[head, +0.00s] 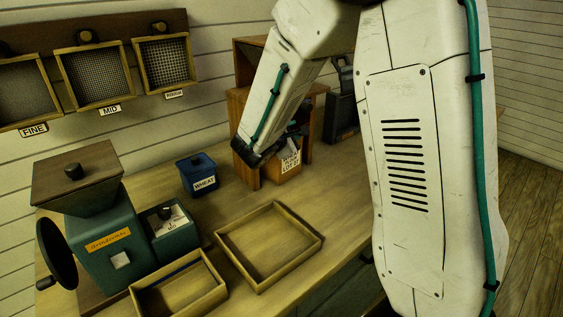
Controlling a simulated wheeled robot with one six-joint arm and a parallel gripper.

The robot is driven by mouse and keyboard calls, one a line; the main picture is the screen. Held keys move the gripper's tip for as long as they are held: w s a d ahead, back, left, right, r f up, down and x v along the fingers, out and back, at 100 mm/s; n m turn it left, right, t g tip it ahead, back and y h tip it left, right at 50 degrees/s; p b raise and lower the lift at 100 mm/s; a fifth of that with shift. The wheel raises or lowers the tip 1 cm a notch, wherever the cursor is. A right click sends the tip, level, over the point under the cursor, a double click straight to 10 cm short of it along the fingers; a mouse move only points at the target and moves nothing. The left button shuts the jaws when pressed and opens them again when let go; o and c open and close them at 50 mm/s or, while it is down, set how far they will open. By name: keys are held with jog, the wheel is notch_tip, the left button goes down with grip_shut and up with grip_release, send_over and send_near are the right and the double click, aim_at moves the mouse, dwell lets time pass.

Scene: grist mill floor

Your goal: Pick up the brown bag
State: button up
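A brown object with a white printed label, which looks like the brown bag (284,174), sits at the front of a wooden hutch at the back of the bench. Its upper part is covered by my arm's end, and its full shape is hard to make out. My gripper (294,132) is just above it, small and dark, partly hidden behind my wrist. I cannot tell whether its fingers are open, or whether they touch the bag.
The wooden hutch (243,108) rises around the bag. A blue WHEAT box (198,175) stands to its left. An empty wooden tray (305,256) lies in front. A green grinder (100,250) with a second tray (215,297) stands at left. Sieves (95,78) hang on the wall.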

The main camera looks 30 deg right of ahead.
grip_shut()
dwell(1.4)
